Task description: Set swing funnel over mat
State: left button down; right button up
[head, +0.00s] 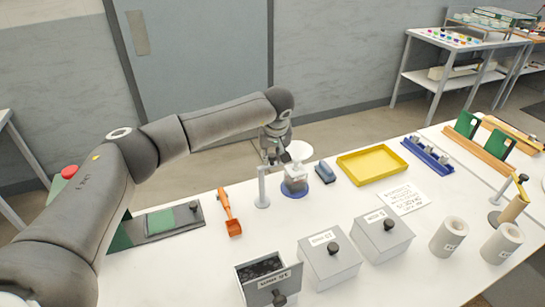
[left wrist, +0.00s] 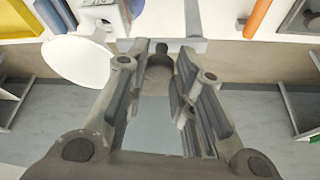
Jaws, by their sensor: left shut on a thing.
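The swing funnel's white cone (head: 299,151) appears above a clear jar (head: 294,177) on a round blue mat (head: 293,191) in the head view. Its grey post (head: 262,188) stands left of the jar. My left gripper (head: 272,155) is at the bench's far edge, beside the cone. In the left wrist view the gripper (left wrist: 160,62) is shut on a small dark knob (left wrist: 160,52) at the funnel's grey bar (left wrist: 180,46). The white cone also shows there (left wrist: 78,62). I cannot tell whether the cone is centred over the mat. My right gripper is out of view.
An orange scoop (head: 230,213) lies left of the post. A dark blue block (head: 325,172) and a yellow tray (head: 372,165) are right of the jar. Lidded grey boxes (head: 329,262) and an open bin of dark pieces (head: 262,268) stand in front.

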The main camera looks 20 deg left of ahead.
pick_arm(q)
jog(key=c, duration=1.2)
grip_release()
jog(key=v, duration=1.2)
jog(key=shift+f, duration=0.1)
